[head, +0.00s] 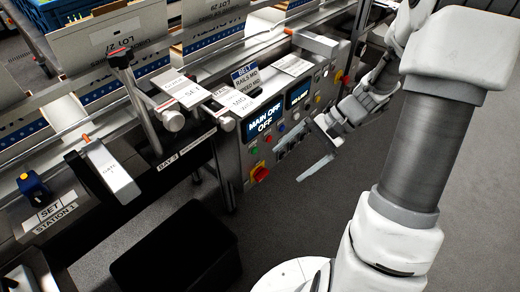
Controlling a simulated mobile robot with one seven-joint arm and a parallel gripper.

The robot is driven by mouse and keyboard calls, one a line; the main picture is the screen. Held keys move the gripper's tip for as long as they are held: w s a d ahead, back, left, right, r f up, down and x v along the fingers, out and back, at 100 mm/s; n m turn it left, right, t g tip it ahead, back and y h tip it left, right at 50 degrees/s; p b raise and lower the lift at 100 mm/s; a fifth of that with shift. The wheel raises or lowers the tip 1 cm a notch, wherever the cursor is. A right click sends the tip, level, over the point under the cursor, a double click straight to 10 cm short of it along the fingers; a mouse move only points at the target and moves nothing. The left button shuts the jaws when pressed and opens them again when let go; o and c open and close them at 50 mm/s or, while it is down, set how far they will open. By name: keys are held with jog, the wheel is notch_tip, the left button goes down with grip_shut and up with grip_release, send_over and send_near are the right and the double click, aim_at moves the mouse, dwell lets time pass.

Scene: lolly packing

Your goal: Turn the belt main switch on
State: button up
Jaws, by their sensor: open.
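The control panel (240,153) stands in the middle of the head view. Its dark display (262,121) reads "MAIN OFF" and "OFF". A red rotary knob on a yellow plate (260,173), which looks like the main switch, sits low on the panel's left part. My gripper (315,155) is open and empty to the right of this knob, in front of the panel and apart from the knob.
Small coloured buttons (254,151) and a second display (299,91) are on the panel. The conveyor with labelled cartons (117,38) runs along the back left. A black box (175,250) stands on the floor in front. The grey floor (290,225) before the panel is clear.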

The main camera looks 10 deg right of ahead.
jog(key=w+d+f+m+t+y, duration=0.1)
jog(key=d+f+m+t+y, duration=0.2)
jog(key=f+m, duration=0.35)
jog(key=w+d+f+m+t+y, duration=0.2)
jog(key=f+m+t, duration=0.1)
jog(key=f, duration=0.6)
jog(key=m+t+h, duration=0.3)
jog(key=m+t, duration=0.6)
send_near(264, 177)
jog(key=b+x, duration=0.4)
jog(key=x, duration=0.4)
jog(key=shift+w+a+f, duration=0.1)
jog(key=shift+w+f, duration=0.1)
jog(key=shift+w, duration=0.1)
jog(key=c, duration=1.2)
jog(key=shift+m, duration=0.25)
jog(key=shift+c, duration=0.2)
